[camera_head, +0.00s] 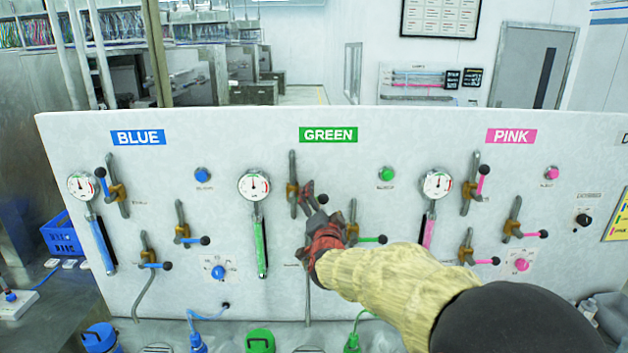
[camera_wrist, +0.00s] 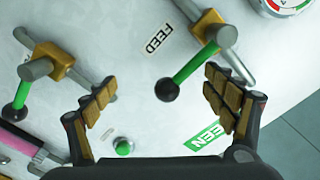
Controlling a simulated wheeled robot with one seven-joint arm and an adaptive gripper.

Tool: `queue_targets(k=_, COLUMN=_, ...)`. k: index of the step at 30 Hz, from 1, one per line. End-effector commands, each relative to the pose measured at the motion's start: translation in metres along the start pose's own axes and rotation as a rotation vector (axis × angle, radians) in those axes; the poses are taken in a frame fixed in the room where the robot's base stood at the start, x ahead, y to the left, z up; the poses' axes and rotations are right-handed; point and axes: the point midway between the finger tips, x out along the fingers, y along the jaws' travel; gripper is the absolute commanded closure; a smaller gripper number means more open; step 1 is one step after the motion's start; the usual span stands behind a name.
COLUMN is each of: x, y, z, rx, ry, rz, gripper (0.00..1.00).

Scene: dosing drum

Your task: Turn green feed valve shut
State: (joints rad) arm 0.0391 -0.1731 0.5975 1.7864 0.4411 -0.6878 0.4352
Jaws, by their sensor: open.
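The green feed valve (camera_head: 293,196) is on the panel below the GREEN sign, partly hidden by my gripper in the head view. In the wrist view it shows as a brass body (camera_wrist: 208,27) on a grey pipe beside a FEED label. Its green lever (camera_wrist: 192,67) has a black knob (camera_wrist: 167,90) and stands roughly crosswise to the pipe. My gripper (camera_head: 309,193) is at the valve. In the wrist view my gripper (camera_wrist: 160,88) is open, with the knob appearing between the spread fingers. I see no clear contact and cannot tell the depth.
Another green-lever valve (camera_wrist: 45,65) is on the left in the wrist view, near a green button (camera_wrist: 123,146). A gauge (camera_head: 254,185) is left of the feed valve. Blue valves (camera_head: 116,191) and pink valves (camera_head: 471,190) flank the green group.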

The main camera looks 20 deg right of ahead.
Motion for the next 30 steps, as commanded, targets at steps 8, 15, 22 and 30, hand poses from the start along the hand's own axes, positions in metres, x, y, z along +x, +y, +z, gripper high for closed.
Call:
queue_targets(k=8, x=0.000, y=-0.006, z=0.000, rx=0.001, ry=0.000, rz=0.000, gripper=0.15)
queue_targets(k=15, x=-0.006, y=-0.006, z=0.000, rx=0.001, ry=0.001, rz=-0.002, gripper=0.15)
queue_targets(k=22, x=-0.032, y=-0.006, z=0.000, rx=0.001, ry=0.001, rz=-0.002, gripper=0.15)
queue_targets(k=30, x=-0.061, y=-0.006, z=0.000, rx=0.001, ry=0.001, rz=-0.002, gripper=0.15)
